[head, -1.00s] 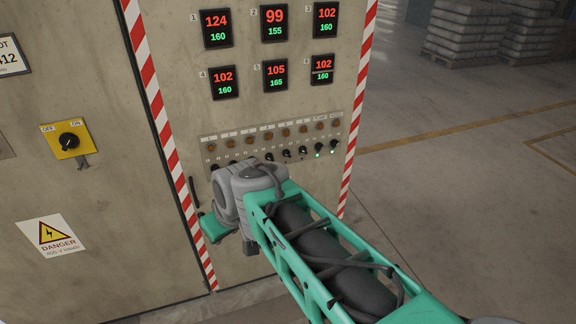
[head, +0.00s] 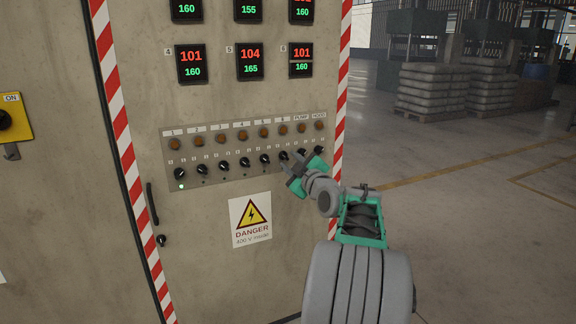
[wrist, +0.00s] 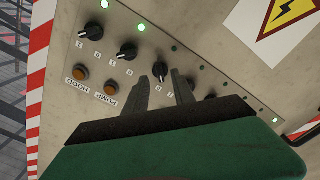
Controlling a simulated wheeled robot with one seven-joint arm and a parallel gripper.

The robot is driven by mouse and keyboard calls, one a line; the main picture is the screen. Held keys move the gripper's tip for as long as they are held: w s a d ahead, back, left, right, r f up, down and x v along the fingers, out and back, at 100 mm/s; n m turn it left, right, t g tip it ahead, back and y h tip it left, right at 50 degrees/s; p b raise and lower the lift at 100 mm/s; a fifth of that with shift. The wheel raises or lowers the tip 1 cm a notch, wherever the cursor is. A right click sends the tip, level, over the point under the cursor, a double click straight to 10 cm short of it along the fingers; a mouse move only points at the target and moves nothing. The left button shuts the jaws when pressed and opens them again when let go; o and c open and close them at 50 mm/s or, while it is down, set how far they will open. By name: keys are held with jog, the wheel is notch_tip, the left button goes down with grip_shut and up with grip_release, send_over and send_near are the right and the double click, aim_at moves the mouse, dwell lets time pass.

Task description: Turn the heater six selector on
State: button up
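The selector panel (head: 215,178) has a row of black knobs under brown lamps, labelled 1 to 6, PUMP and HOOD. The heater six selector (head: 283,155) is the sixth knob from the left; it also shows in the wrist view (wrist: 160,70), third from the HOOD end. Its small indicator (wrist: 174,48) looks dark there. My gripper (head: 291,163) is close to this knob. In the wrist view my gripper (wrist: 159,77) has its two dark fingers apart, with the knob between or just beyond the tips. I cannot tell whether they touch it.
The PUMP knob (wrist: 128,52) and HOOD knob (wrist: 93,31) lie beside the fingers with green lights lit. The heater five knob (head: 264,158) is on the other side. Temperature displays (head: 249,61) are above and a danger sign (head: 250,219) below. Floor at right is open.

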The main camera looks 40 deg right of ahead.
aim_at(284, 156)
jog(key=shift+x, duration=1.25)
grip_shut()
